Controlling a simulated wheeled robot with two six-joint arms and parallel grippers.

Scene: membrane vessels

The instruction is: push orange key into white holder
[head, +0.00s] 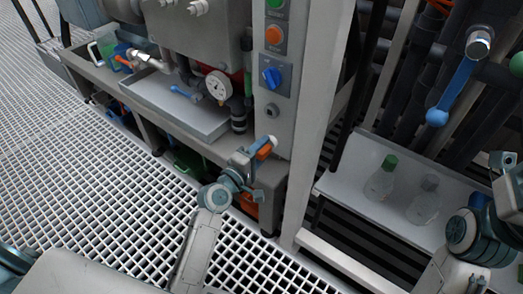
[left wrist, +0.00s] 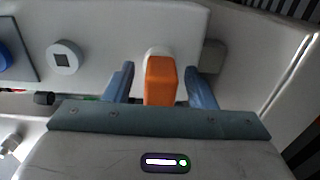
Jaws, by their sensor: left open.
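The orange key (left wrist: 160,82) is between the two blue-grey fingers of my left gripper (left wrist: 160,76), with a gap on each side. The gripper is open. The white holder (left wrist: 153,51) shows just behind the key's top edge on the pale panel, mostly hidden by the key. I cannot tell how deep the key sits in it. In the head view the orange key (head: 264,151) shows beside my left gripper (head: 254,168), low on the grey cabinet post. The right gripper (head: 507,163) is partly in view at the right edge; its opening is unclear.
Above the key are a blue rotary switch (head: 271,75) and push buttons on the post. A tray with a pressure gauge (head: 219,86) is on the left. Flasks (head: 380,179) stand on a white shelf to the right. A blue-handled valve (head: 457,85) hangs above it.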

